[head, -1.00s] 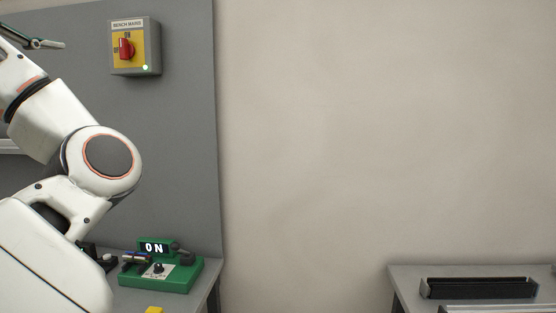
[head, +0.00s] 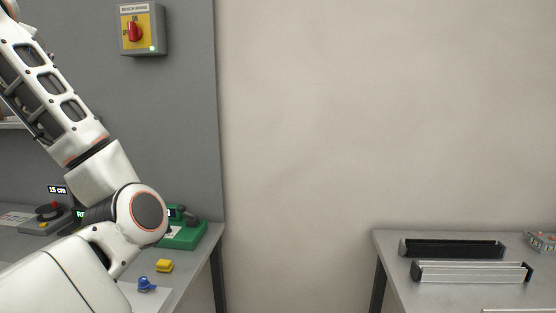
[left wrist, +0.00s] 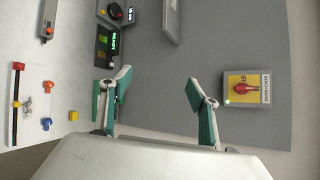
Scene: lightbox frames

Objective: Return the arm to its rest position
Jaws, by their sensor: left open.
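My left arm (head: 85,130) rises from the lower left of the head view toward the top left corner, folded at a round elbow joint. My left gripper (left wrist: 160,80) shows in the left wrist view with its two teal fingers spread wide and nothing between them. It is in front of the grey panel, apart from it. In the head view the fingers cannot be made out. My right arm and gripper are not in view.
A mains switch box (head: 143,30) hangs on the grey panel (head: 185,110). Below it, the left bench holds a green device (head: 183,236), partly behind my elbow, a yellow block (head: 164,266) and a blue piece (head: 147,285). A right table (head: 392,270) carries long trays. Bare wall lies between.

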